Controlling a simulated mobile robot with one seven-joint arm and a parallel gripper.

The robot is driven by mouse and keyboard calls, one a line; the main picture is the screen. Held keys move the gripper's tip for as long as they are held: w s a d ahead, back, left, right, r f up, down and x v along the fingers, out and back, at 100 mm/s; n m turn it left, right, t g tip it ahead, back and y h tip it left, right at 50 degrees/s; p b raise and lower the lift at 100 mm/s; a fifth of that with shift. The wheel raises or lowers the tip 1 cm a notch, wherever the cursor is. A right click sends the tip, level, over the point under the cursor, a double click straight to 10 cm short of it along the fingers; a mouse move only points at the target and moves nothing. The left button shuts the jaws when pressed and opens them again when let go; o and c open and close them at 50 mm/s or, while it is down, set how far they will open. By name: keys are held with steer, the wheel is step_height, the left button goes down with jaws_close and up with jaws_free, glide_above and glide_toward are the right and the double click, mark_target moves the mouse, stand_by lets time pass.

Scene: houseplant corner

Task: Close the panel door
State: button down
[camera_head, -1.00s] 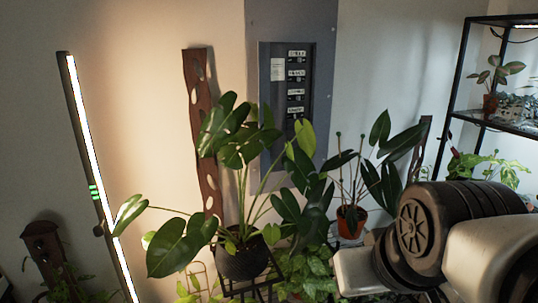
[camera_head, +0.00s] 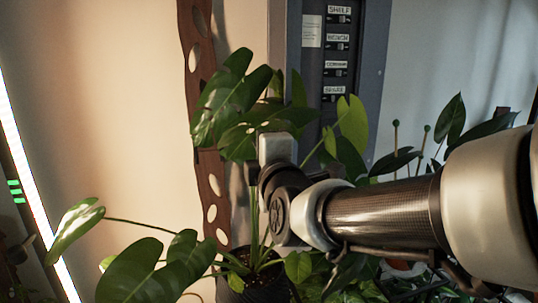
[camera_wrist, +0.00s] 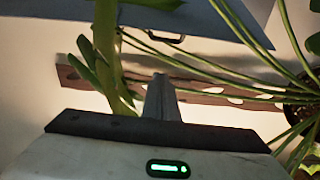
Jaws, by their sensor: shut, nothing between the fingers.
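The grey electrical panel (camera_head: 372,70) is on the wall in the head view, with its recess open and several labelled switches (camera_head: 338,42) exposed. In the wrist view, a blue-grey slab with a small dark handle, apparently the panel door (camera_wrist: 225,22), spans the top. My gripper (camera_wrist: 161,82) shows its fingers together and empty, pointing toward the slab with a visible gap in the picture; I cannot tell the true distance. In the head view my arm's end is among the leaves left of and below the panel; the fingertips are hidden there.
A large-leaved plant (camera_head: 232,105) stands in a dark pot (camera_head: 258,282) beside my arm's end. In the wrist view a thick green stem (camera_wrist: 106,45) passes close to the fingers. A brown perforated board (camera_head: 205,70) and a lit tube lamp (camera_head: 38,190) are at left.

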steer(key=w+d, duration=0.2)
steer(key=w, duration=0.4)
steer(key=shift+d+b, duration=0.15)
steer(key=shift+b, duration=0.3)
steer(key=shift+d, duration=0.1)
